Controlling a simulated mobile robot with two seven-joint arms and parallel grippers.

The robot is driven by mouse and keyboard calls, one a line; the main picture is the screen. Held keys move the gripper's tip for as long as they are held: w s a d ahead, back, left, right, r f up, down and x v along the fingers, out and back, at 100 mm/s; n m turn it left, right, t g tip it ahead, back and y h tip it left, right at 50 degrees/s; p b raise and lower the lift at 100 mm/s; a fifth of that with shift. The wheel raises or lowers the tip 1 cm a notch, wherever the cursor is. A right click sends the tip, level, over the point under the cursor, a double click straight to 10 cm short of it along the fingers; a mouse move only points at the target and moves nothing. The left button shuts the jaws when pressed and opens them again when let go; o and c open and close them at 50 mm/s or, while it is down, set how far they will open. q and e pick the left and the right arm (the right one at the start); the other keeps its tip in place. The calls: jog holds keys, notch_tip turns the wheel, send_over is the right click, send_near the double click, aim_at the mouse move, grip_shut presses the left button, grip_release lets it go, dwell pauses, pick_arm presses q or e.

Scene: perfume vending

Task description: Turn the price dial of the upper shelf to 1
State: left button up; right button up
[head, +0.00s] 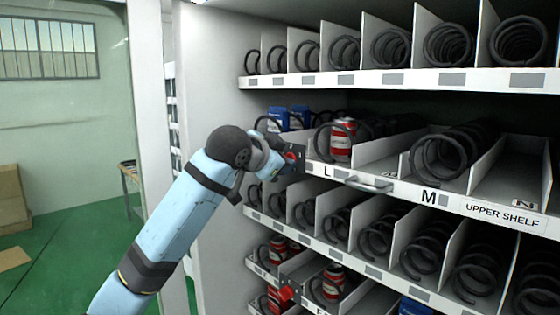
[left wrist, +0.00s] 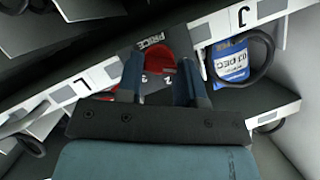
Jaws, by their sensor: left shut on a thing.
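The red price dial (head: 292,157) sits on a dark plate at the front of the upper shelf (head: 400,188), left of the letter L. In the left wrist view the dial (left wrist: 158,55) lies between the two fingers of my left gripper (left wrist: 160,66), below the word PRICE. My left gripper (head: 280,166) is shut on the dial in the head view. Some small markings show on the dial plate, but the number the dial points to cannot be read; the fingers hide part of it. My right gripper is not in view.
A red-and-white can (head: 342,140) stands in a coil on the upper shelf, with blue packs (head: 278,118) to its left. A metal handle (head: 368,183) sticks out right of the dial. A lower red dial (head: 286,293) is below.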

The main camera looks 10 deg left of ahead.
pick_arm(q)
jog(key=shift+r, duration=0.15)
dwell(0.3)
jog(key=o, duration=0.9)
jog(key=shift+w, duration=0.1)
jog(key=shift+b+v, duration=1.85)
jog(key=shift+v, duration=5.05)
jog(key=shift+w+a, duration=0.1)
jog(key=shift+a, duration=0.05)
